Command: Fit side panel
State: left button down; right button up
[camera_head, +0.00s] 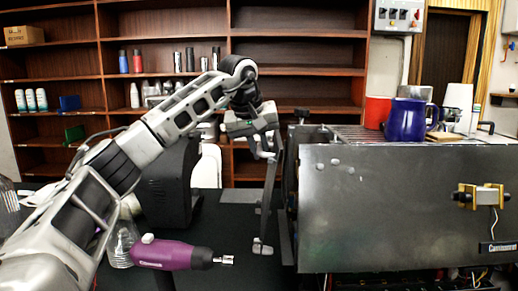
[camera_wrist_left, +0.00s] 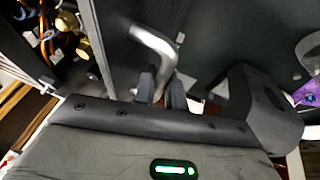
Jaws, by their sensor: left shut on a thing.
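The side panel is seen nearly edge-on in the head view, as a dark narrow sheet (camera_head: 284,222) at the left end of the brewer (camera_head: 390,205). A grey bar handle (camera_head: 267,200) runs down its outer side. My left gripper (camera_head: 264,150) is shut on the handle near its top. In the left wrist view the fingers (camera_wrist_left: 158,92) close around the bent metal handle (camera_wrist_left: 155,42), with the dark panel face (camera_wrist_left: 120,28) behind it. I cannot tell whether the panel touches the brewer frame. My right gripper is out of view.
A blue mug (camera_head: 406,120), a red container (camera_head: 377,112) and a white cup sit on top of the brewer. Wires and brass fittings (camera_wrist_left: 66,22) show inside it.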

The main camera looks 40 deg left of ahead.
aim_at(276, 140)
pick_arm(q)
jog(key=shift+w+d+r, duration=0.1)
jog(key=shift+w+d, duration=0.5)
jog(key=shift+d, duration=0.3)
jog(key=shift+w+d+r, duration=0.1)
jog(key=shift+w+d, duration=0.45)
jog(key=shift+d, duration=0.3)
dwell(1.2)
